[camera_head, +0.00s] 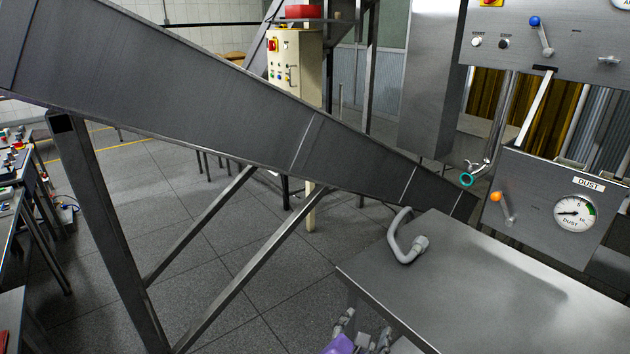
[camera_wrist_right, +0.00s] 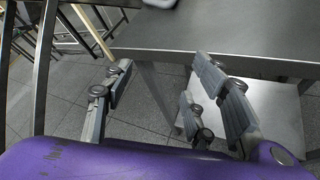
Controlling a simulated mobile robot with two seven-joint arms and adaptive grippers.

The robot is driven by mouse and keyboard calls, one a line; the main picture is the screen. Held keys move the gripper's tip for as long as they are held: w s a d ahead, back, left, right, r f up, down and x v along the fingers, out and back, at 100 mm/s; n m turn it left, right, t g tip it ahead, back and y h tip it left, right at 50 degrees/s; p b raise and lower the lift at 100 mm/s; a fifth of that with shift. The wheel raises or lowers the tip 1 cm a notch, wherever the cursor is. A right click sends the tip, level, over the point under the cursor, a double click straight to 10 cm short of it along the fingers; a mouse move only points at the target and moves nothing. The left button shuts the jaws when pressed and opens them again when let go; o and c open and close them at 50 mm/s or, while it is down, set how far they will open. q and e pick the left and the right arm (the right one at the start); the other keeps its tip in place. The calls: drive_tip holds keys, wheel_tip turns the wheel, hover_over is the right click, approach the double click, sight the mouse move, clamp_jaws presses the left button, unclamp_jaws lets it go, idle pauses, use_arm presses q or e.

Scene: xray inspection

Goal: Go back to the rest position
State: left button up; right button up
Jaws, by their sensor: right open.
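My right gripper (camera_head: 362,332) shows at the bottom edge of the head view, in front of the near left edge of the metal table (camera_head: 470,300). Its purple body and grey fingers also show in the right wrist view (camera_wrist_right: 160,90). The fingers stand apart with nothing between them, and the floor shows through the gap. The gripper is below and in front of the table's edge (camera_wrist_right: 220,55), apart from the tabletop. My left gripper is not in the head view.
A grey bent pipe (camera_head: 402,240) lies on the table's far left corner. A large sloping metal chute (camera_head: 230,95) on legs crosses the view. A panel with levers and a dust gauge (camera_head: 574,212) stands behind the table.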

drive_tip(key=s+a+f+m+y, duration=0.1)
drive_tip(key=s+f+m+y, duration=0.45)
drive_tip(key=f+m, duration=0.65)
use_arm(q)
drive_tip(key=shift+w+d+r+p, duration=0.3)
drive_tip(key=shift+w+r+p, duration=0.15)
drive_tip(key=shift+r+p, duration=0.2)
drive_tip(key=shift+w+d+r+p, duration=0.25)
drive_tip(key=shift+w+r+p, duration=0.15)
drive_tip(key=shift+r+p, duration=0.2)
use_arm(e)
drive_tip(key=s+d+f+m+g, duration=0.1)
drive_tip(key=s+d+f+m, duration=0.2)
drive_tip(key=s, duration=0.4)
drive_tip(key=s+d+f+m+g, duration=0.1)
drive_tip(key=s+d+f+m, duration=0.2)
drive_tip(key=s, duration=0.5)
drive_tip(key=s+d+f+m+g, duration=0.2)
drive_tip(key=s+d+f+m, duration=0.1)
drive_tip(key=s+d+m, duration=0.2)
drive_tip(key=s+m, duration=0.2)
drive_tip(key=s, duration=0.1)
drive_tip(key=shift+s+d, duration=0.15)
drive_tip(key=shift+d, duration=0.1)
drive_tip(key=shift+y, duration=0.25)
